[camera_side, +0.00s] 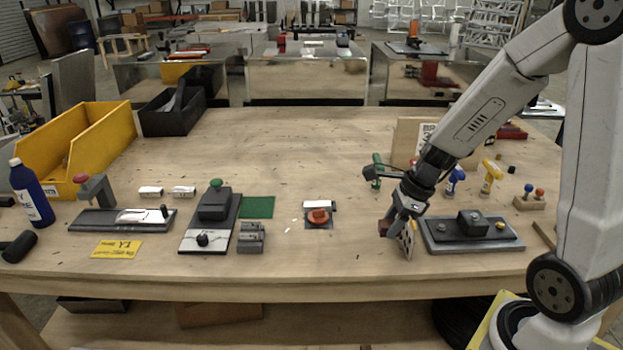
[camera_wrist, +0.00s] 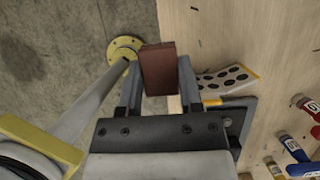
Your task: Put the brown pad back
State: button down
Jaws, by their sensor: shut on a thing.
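My gripper (camera_side: 388,222) is shut on the brown pad (camera_side: 383,228) above the right part of the wooden table, near its front edge. In the wrist view, my gripper (camera_wrist: 160,70) has the reddish-brown pad (camera_wrist: 158,66) between its two grey fingers. A pale board with dark round holes (camera_side: 406,241) stands just right of the pad in the side view. It also shows right of the fingers in the wrist view (camera_wrist: 232,79), partly hidden by one finger. I cannot tell whether the pad touches anything below it.
A dark plate with a block and knobs (camera_side: 470,235) lies right of the holed board. Blue and yellow tools (camera_side: 490,178) stand behind it. The table's middle back is clear.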

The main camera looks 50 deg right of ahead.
jog(key=w+d+f, duration=0.1)
jog(key=w+f, duration=0.2)
jog(key=w, duration=0.4)
send_over(344, 244)
jog(key=s, duration=0.2)
jog(key=f, duration=0.5)
jog(key=shift+d, duration=0.3)
jog(key=shift+w+f, duration=0.3)
jog(key=shift+f, duration=0.1)
jog(key=shift+w+d+f, duration=0.1)
jog(key=shift+w+f, duration=0.2)
jog(key=shift+f, duration=1.5)
jog(key=shift+f, duration=0.15)
jog(key=shift+c, duration=1.3)
grip_release()
